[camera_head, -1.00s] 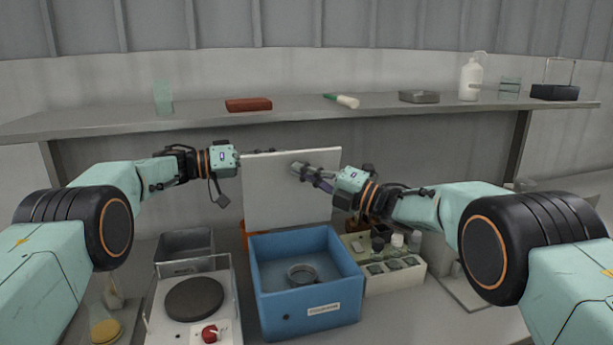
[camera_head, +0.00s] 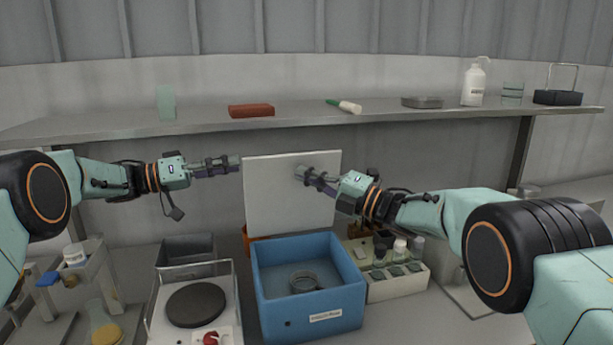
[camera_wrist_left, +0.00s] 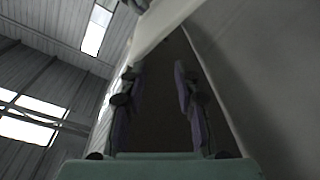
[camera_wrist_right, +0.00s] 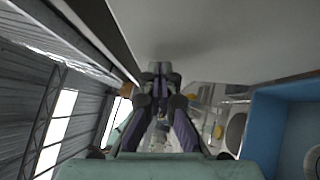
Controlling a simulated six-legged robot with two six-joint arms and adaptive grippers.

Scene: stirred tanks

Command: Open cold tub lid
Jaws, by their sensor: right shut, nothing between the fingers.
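The blue tub (camera_head: 347,310) stands on the bench, open at the top, with a ring-shaped vessel (camera_head: 304,281) inside. Its white lid (camera_head: 270,195) stands roughly upright at the tub's back edge. My left gripper (camera_head: 238,163) is just left of the lid's left edge; its fingers are apart and empty in the left wrist view (camera_wrist_left: 155,95). My right gripper (camera_head: 302,173) is shut with nothing in it, in front of the lid's upper right part; whether it touches the lid I cannot tell. The right wrist view shows its closed fingers (camera_wrist_right: 160,75) beside the lid's pale face and the blue tub wall (camera_wrist_right: 262,125).
A hotplate (camera_head: 195,303) and a grey bin (camera_head: 188,250) stand left of the tub. A rack of vials (camera_head: 408,287) stands close on its right. A shelf (camera_head: 215,120) with a red block (camera_head: 251,110) and a white bottle (camera_head: 473,85) runs behind the arms.

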